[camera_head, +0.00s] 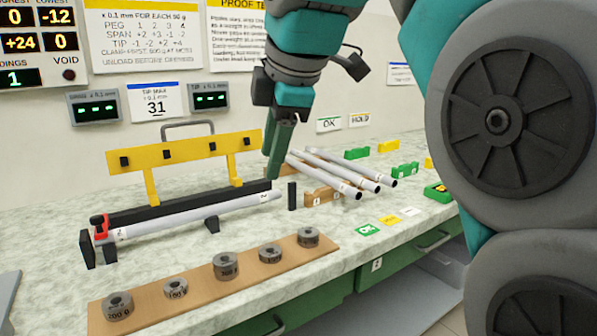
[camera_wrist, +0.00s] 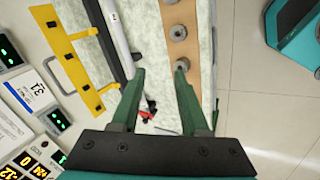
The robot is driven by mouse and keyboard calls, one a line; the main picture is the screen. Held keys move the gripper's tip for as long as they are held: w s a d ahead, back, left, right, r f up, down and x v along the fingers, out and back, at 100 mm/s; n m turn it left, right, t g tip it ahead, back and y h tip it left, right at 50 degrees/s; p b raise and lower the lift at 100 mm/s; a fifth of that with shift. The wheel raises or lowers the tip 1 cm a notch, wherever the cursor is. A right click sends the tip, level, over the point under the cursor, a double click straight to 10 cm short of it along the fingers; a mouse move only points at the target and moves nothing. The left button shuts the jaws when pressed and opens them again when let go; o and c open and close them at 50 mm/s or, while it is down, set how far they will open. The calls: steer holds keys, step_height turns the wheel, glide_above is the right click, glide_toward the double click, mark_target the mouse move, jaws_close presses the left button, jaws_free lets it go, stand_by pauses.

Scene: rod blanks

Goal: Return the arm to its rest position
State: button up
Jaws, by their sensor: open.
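My gripper (camera_head: 279,158) hangs above the workbench in the head view, fingers pointing down, apart from everything on it. In the wrist view its two green fingers (camera_wrist: 158,75) are spread with nothing between them. One grey rod (camera_head: 190,216) lies in the black fixture with the yellow rail (camera_head: 185,150), with a red clamp (camera_head: 98,222) at its left end. Several more rods (camera_head: 340,172) lie side by side on a brown rack (camera_head: 318,196) to the right of my gripper.
A wooden strip (camera_head: 203,292) with several round grey weights (camera_head: 225,266) lies along the bench's front. Green and yellow blocks (camera_head: 357,153) stand at the back right. Small displays (camera_head: 92,106) stand at the wall. Green drawers (camera_head: 400,262) are below the bench top.

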steer(key=s+d+f+m+g+h, duration=0.1)
steer(key=d+f+m, duration=0.3)
steer(key=f, duration=0.2)
steer(key=s+d+f+m+g, duration=0.1)
steer(key=s+d+f+m, duration=0.15)
steer(key=f, duration=0.35)
steer(key=s+d+f+m+g, duration=0.1)
steer(key=s+d+f+m, duration=0.3)
steer(key=f, duration=0.4)
steer(key=s+d+f+m+g+h, duration=0.1)
steer(key=s+d+f+m, duration=0.3)
steer(key=s+f, duration=0.5)
steer(key=s+d+f+m+g, duration=0.2)
steer(key=s+d+f+m, duration=0.2)
steer(key=f, duration=0.5)
steer(key=s+m, duration=0.2)
steer(key=s, duration=0.1)
steer(key=shift+s+m+g+h, duration=0.2)
steer(key=shift+m+g+h, duration=0.1)
steer(key=shift+m+h, duration=0.1)
